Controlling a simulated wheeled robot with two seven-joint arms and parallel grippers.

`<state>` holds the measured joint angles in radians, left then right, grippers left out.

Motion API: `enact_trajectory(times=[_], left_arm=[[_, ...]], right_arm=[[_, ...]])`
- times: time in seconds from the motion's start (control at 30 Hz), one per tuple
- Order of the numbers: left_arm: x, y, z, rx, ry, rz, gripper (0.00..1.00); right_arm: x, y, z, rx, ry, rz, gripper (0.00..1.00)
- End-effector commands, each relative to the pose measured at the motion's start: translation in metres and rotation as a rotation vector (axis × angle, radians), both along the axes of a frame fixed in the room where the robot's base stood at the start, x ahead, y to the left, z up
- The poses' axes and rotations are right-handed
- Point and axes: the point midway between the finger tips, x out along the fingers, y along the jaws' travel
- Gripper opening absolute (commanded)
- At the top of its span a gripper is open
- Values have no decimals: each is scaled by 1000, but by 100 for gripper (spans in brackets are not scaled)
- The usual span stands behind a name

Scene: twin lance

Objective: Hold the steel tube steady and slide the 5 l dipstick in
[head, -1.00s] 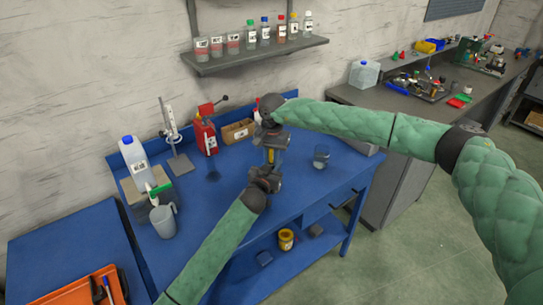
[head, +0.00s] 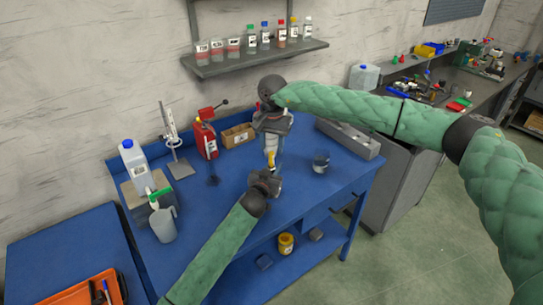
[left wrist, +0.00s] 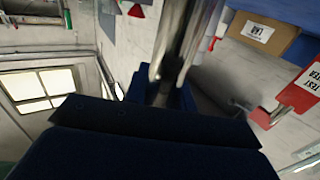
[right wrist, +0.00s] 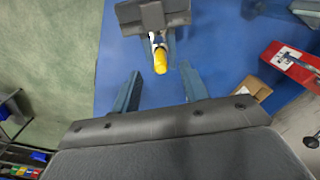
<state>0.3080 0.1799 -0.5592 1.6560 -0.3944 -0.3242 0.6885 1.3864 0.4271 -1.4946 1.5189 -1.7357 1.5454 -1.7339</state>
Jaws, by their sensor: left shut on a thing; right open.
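My left gripper (head: 264,182) is shut on the shiny steel tube (left wrist: 178,42), which runs between its fingers in the left wrist view. The yellow handle of the dipstick (right wrist: 160,62) stands just above my left gripper, in line with it; it also shows in the head view (head: 271,161). No bare rod shows, and the tube's mouth is too small to make out. My right gripper (right wrist: 161,90) is open above the handle, with a finger on either side and gaps between. In the head view my right gripper (head: 272,145) is directly above the left one.
A bottle shelf (head: 255,58) hangs behind.

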Motion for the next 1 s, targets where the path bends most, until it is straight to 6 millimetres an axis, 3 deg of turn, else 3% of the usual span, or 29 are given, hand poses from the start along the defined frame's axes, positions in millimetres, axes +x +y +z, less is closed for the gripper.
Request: enact_trajectory(times=[0.1,0.3,0.8,0.83,0.93,1.0], left_arm=[[0,0,0,0,0,0,1],[0,0,0,0,0,0,1],[0,0,0,0,0,0,1],[0,0,0,0,0,0,28],[0,0,0,0,0,0,47],[0,0,0,0,0,0,51]], right_arm=[[0,0,21,1,-3,0,44],[0,-1,42,0,-1,-1,44],[0,-1,48,0,0,0,44],[0,-1,48,0,0,0,44],[0,-1,48,0,0,0,44],[0,-1,48,0,0,0,44]])
